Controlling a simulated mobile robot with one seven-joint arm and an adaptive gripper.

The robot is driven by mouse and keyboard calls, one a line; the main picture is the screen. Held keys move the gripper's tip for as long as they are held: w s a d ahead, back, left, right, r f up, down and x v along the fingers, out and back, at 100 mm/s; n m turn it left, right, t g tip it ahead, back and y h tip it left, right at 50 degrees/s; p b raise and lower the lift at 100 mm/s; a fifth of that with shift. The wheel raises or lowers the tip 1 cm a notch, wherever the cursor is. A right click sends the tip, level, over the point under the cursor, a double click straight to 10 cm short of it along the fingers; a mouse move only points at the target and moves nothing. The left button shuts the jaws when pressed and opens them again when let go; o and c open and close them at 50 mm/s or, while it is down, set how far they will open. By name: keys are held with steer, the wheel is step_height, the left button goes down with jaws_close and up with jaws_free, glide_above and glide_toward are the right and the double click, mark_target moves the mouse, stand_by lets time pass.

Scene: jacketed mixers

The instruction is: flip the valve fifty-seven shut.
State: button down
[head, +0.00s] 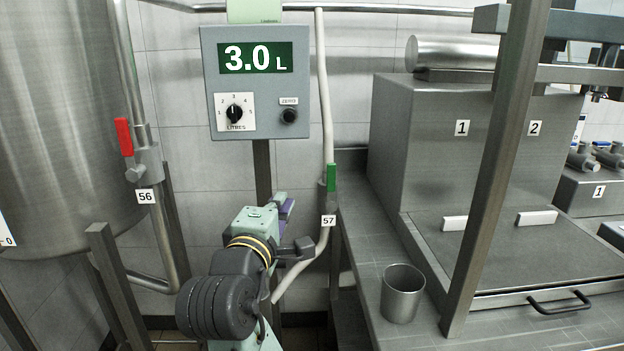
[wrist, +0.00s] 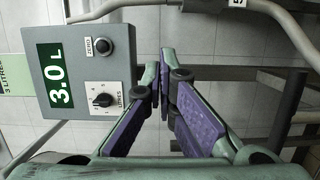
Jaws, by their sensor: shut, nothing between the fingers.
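Valve fifty-seven shows in the head view as a green upright handle (head: 331,178), in line with the pale hose, above its grey body and the white 57 label (head: 328,220). My gripper (head: 287,207) is to the left of this valve in the picture, apart from the handle and partly hidden by my own wrist. In the wrist view my gripper's purple-padded fingers (wrist: 163,72) come together at the tips with nothing between them. The green handle is not in the wrist view.
A grey box (head: 262,130) reading 3.0 L hangs above my gripper. Valve 56 with a red upright handle (head: 124,137) is on the left pipe by the steel tank (head: 50,120).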

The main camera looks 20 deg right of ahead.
mark_target(331, 178)
steer(key=shift+w, duration=0.1)
steer(key=w+d+p, duration=0.3)
steer(key=w+d, duration=0.4)
steer(key=d, duration=0.1)
steer(key=shift+w+d, duration=0.2)
steer(key=shift+d, duration=0.2)
stand_by(0.4)
steer(key=shift+d+r+m, duration=0.15)
steer(key=shift+r+m, duration=0.05)
steer(key=shift+m, duration=0.1)
